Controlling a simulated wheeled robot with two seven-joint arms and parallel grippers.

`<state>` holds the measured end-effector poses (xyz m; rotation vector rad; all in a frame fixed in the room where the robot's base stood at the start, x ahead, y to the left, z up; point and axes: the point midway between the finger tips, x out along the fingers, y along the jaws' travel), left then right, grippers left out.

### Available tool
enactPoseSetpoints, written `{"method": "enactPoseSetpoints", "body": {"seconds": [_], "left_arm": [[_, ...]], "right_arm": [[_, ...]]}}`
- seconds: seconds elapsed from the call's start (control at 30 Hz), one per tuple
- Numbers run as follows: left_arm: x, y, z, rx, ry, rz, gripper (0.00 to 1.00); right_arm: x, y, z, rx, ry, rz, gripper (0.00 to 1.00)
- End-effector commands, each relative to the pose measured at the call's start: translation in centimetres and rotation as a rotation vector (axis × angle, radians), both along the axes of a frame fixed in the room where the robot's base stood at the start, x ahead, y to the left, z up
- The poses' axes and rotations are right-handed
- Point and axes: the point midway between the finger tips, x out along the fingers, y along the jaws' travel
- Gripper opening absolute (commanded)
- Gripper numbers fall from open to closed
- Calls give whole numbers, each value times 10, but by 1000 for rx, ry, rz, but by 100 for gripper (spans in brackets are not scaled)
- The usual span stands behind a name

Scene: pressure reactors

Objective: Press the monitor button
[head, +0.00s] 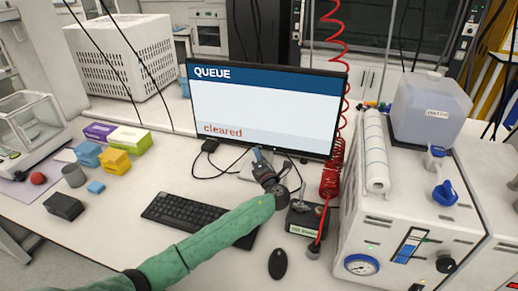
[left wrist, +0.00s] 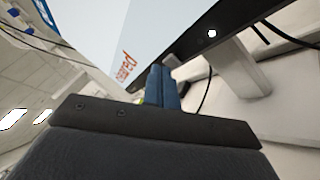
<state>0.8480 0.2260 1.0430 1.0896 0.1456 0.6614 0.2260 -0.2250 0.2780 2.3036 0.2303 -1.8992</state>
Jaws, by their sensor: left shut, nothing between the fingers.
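The monitor (head: 265,105) stands on the bench with its screen lit, showing "QUEUE" on a blue band and "cleared" in red. In the left wrist view, the monitor's lower bezel (left wrist: 235,22) carries a small glowing white button (left wrist: 212,33). I cannot make out the button clearly in the head view. My left gripper (head: 259,156) is shut and empty, its tips close to the monitor's bottom edge. In the left wrist view, its blue fingers (left wrist: 162,72) lie together left of and below the button, apart from it. I cannot tell whether they touch the bezel. My right gripper is not in view.
A black keyboard (head: 190,213) lies under my left arm, with a mouse (head: 277,264) in front. A small black box (head: 304,219) and a red coiled hose (head: 330,180) stand right of the gripper. A white reactor unit (head: 400,225) fills the right side. Colored boxes (head: 116,160) lie left.

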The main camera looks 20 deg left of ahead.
Motion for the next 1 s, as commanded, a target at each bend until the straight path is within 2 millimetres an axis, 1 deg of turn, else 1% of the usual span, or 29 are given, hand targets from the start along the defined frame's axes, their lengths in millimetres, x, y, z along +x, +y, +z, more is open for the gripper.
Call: {"method": "enactPoseSetpoints", "body": {"seconds": [0.3, 1.0], "left_arm": [[3, 0, 1, 0, 0, 0, 0], [7, 0, 0, 0, 0, 0, 0]], "right_arm": [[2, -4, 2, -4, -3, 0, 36], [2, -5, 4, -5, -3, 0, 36]]}}
